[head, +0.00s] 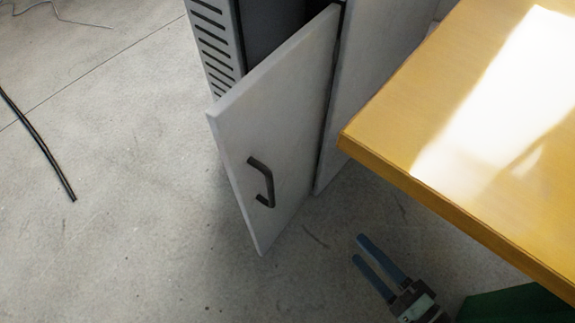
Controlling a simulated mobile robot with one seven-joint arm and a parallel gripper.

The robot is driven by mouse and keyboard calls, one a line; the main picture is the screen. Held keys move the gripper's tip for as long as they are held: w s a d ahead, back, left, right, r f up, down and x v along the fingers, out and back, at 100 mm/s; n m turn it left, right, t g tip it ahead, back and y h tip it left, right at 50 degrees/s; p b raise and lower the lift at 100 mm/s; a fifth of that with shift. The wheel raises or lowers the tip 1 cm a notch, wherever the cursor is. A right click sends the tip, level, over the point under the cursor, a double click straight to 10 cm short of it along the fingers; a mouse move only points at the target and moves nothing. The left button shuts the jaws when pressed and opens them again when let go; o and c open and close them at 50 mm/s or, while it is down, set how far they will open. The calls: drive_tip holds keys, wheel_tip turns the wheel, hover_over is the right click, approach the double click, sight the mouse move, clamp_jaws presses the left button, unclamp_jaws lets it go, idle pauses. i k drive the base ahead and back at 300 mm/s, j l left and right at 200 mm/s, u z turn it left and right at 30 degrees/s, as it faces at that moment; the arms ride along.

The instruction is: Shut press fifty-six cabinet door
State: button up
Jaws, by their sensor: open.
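The grey cabinet door (290,110) stands open, swung out toward me. Its free edge is at the left and its other edge meets the cabinet at the right. A dark bar handle (266,180) is on its outer face, low and near the free edge. The grey cabinet (213,45) behind has slotted vents on its side, and a strip of its dark inside shows above the door. My gripper (359,248) is at the lower right with two blue fingers apart and nothing between them. It is to the right of and below the handle, not touching the door.
A yellow-brown table top (400,125) with a bright glare fills the right side, its corner close to the cabinet. A green object (520,304) shows beneath it. A black cable (40,150) lies on the concrete floor at left.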

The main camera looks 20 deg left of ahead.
sight(266, 131)
drive_tip(key=k, duration=1)
